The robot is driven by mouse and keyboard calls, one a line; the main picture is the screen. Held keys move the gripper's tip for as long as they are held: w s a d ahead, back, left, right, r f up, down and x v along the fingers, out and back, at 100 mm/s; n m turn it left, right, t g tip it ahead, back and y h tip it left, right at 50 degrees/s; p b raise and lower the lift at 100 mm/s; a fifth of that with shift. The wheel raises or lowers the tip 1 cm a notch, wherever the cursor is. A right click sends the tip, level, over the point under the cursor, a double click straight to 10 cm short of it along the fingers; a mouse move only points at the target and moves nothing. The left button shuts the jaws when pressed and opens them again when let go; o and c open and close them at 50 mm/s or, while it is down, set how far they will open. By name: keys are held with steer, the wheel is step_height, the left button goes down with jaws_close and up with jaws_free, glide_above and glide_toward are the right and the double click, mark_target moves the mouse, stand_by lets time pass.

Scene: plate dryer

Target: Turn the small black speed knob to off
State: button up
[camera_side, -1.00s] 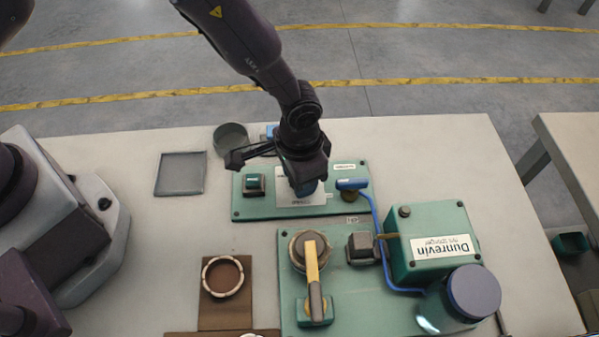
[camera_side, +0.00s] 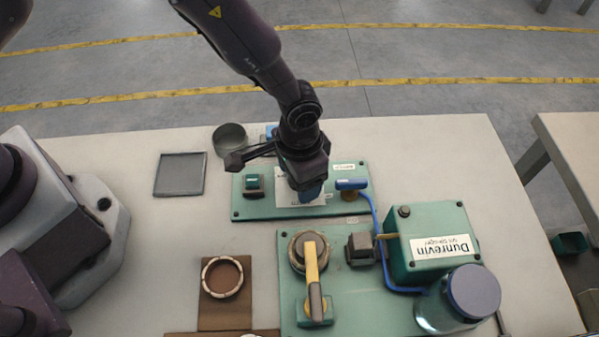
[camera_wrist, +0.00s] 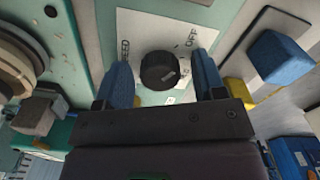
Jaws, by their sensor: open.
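The small black speed knob (camera_wrist: 158,70) sits on a white label plate (camera_wrist: 140,30) in the wrist view. "OFF" is printed to its upper right and part of "SPEED" to its left. A light mark shows on the knob's lower right, away from the OFF print. My gripper (camera_wrist: 163,82) is open, with one blue finger on each side of the knob and gaps between them and it. In the side view my gripper (camera_side: 311,190) is low over the back green panel (camera_side: 245,208) and hides the knob.
A blue-handled lever (camera_side: 352,184) is close to the right of my gripper, and a dark green switch (camera_side: 254,185) is to its left. A yellow-handled valve (camera_side: 312,262) and a green Dunrevin box (camera_side: 425,220) stand nearer the front. A grey tray (camera_side: 181,174) lies at the left.

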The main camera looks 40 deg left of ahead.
step_height(320, 180, up, 13)
stand_by(0.4)
